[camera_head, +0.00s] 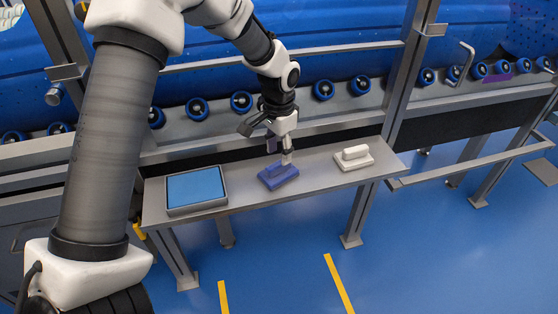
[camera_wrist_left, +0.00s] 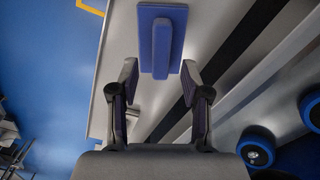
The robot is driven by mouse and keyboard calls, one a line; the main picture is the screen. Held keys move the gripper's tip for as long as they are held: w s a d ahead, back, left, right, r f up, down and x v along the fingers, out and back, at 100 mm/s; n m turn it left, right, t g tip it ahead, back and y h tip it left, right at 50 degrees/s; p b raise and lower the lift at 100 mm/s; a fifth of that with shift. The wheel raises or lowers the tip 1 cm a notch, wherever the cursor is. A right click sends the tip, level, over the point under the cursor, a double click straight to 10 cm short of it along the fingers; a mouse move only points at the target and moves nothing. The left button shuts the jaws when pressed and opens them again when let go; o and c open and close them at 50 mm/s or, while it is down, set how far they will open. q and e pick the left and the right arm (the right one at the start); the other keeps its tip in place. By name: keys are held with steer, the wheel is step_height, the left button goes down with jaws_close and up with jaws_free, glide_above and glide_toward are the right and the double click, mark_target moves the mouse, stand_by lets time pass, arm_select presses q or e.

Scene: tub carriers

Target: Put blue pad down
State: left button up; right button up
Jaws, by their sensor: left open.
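The blue pad (camera_head: 278,178) is a dark blue-violet flat block with a raised bar handle. It lies flat on the grey table (camera_head: 240,190), near its middle. It also shows at the top of the left wrist view (camera_wrist_left: 147,32). My left gripper (camera_head: 286,158) points down just above and behind the pad. My right gripper is in neither view.
A grey-rimmed tray (camera_head: 170,211) with a light blue inside stands on the table's left. A white pad with a handle (camera_head: 355,157) lies to the right. Bare table lies between them and the blue pad. A roller frame with blue wheels (camera_head: 241,102) runs behind the table.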

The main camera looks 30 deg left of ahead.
mark_target(279, 163)
arm_select(q)
step_height(279, 163, up, 7)
steer(key=shift+p, duration=0.4)
